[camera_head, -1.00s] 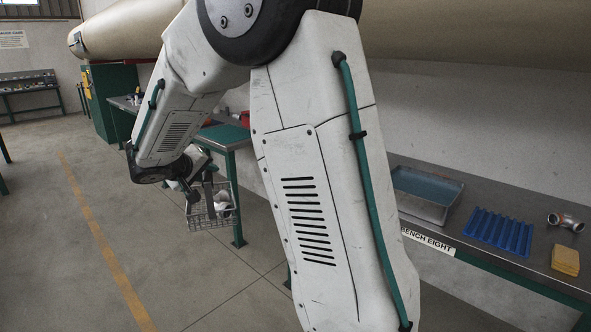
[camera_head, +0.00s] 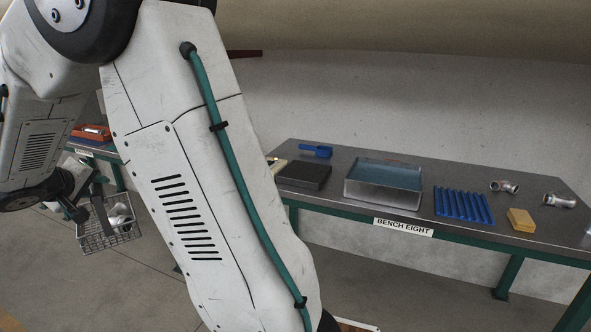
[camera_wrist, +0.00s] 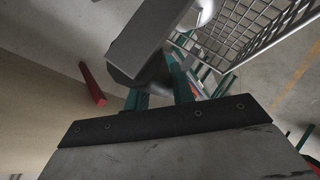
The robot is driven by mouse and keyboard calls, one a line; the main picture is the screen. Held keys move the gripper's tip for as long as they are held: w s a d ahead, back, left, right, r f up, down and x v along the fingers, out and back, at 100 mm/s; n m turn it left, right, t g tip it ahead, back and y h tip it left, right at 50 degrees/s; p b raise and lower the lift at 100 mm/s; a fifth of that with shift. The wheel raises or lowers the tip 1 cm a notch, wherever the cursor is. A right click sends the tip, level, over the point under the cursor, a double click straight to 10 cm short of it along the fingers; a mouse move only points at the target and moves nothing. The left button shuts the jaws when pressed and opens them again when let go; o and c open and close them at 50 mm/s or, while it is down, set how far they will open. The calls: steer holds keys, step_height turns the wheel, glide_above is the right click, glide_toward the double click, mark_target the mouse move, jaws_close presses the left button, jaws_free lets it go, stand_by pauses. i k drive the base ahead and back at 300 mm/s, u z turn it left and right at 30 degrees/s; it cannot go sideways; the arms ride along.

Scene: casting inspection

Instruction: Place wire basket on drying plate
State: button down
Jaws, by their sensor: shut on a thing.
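My gripper (camera_head: 96,200) is shut on the wire basket (camera_head: 108,240), which hangs at the left of the head view, over the floor and away from the benches. Light metal parts lie in the basket. In the wrist view the basket's mesh (camera_wrist: 240,32) fills the upper right, and a dark gripper finger (camera_wrist: 150,38) shows beside it; the exact grip is hidden. A flat black plate (camera_head: 303,177), which looks like the drying plate, lies on bench eight, left of a metal tray. Its top looks empty, and my arm partly covers the bench near it.
Bench eight (camera_head: 345,154) also bears a blue scoop (camera_head: 316,151), a metal tray (camera_head: 383,207) with bluish liquid, a blue ribbed rack (camera_head: 463,206), a yellow block (camera_head: 521,220) and pipe fittings (camera_head: 505,187). Another bench with a red item (camera_head: 92,132) stands at the far left.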

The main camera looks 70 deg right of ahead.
mark_target(305, 171)
steer(key=z, duration=0.5)
steer(key=i, duration=0.65)
steer(key=z, duration=1.15)
steer(key=i, duration=0.4)
steer(key=z, duration=0.35)
